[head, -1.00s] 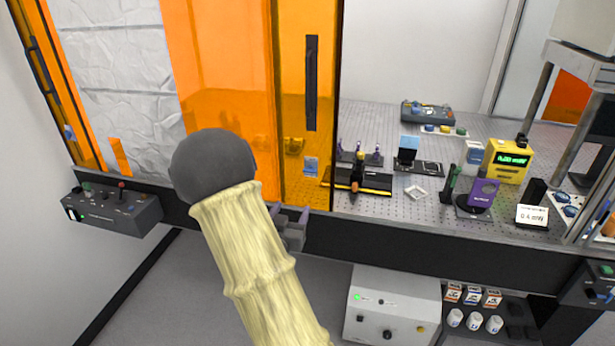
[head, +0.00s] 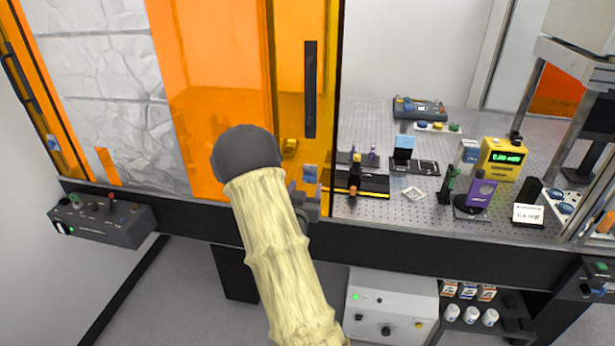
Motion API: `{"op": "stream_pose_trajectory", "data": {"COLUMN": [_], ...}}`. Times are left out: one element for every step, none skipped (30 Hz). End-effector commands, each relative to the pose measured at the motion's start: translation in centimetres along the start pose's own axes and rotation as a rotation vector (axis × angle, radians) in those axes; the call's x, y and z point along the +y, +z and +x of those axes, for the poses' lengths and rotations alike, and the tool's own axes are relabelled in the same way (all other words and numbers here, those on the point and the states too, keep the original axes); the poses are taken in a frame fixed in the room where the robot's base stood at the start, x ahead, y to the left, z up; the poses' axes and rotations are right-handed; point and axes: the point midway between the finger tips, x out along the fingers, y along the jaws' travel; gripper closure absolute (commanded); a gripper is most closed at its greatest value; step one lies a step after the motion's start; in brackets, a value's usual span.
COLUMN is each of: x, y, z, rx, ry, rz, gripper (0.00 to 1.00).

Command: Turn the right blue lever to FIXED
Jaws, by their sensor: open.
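My gripper (head: 305,192) is mostly hidden behind my own arm, just in front of the lower edge of the orange panel. Its visible fingers are apart and hold nothing. Two small blue parts sit on a white plate at the far right of the bench, one nearer (head: 565,208) and one farther back (head: 555,193). I cannot tell whether either is the right blue lever, and no FIXED marking is readable. My gripper is well to the left of them.
A perforated bench (head: 400,207) holds a yellow meter (head: 503,160), a purple device (head: 481,193) and a white display card (head: 527,215). An orange panel (head: 220,110) covers the left side. A grey control box (head: 102,221) is at the left; a white box (head: 391,302) stands below.

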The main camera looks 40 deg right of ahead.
Motion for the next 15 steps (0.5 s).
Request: {"op": "stream_pose_trajectory", "data": {"x": [0.1,0.2,0.2,0.2,0.2,0.3,0.3,0.3,0.3,0.3,0.3,0.3,0.3,0.3,0.3], "y": [-0.2,-0.2,-0.2,-0.2,-0.2,-0.1,-0.1,-0.1,0.0,0.0,0.0,0.0,0.0,0.0,0.0], "z": [0.6,0.9,1.3,1.5,1.7,1.9,2.0,2.1,2.1,2.2,2.2,2.2,2.2,2.2,2.1], "rx": [0.001,0.000,0.001,0.001,0.001,0.001,0.000,0.000,0.000,0.000,0.000,0.000,0.000,0.000,0.000], "ry": [-0.002,-0.003,-0.004,-0.006,-0.008,-0.009,-0.009,-0.009,-0.010,-0.010,-0.010,-0.010,-0.010,-0.010,-0.010], "rz": [0.000,0.000,0.000,0.001,0.001,0.000,0.000,0.000,0.000,0.001,0.000,0.001,0.001,0.001,0.000], "gripper": [0.42,0.42,0.42,0.42,0.42,0.42,0.42,0.42,0.42,0.42,0.42,0.42,0.42,0.42,0.42]}}
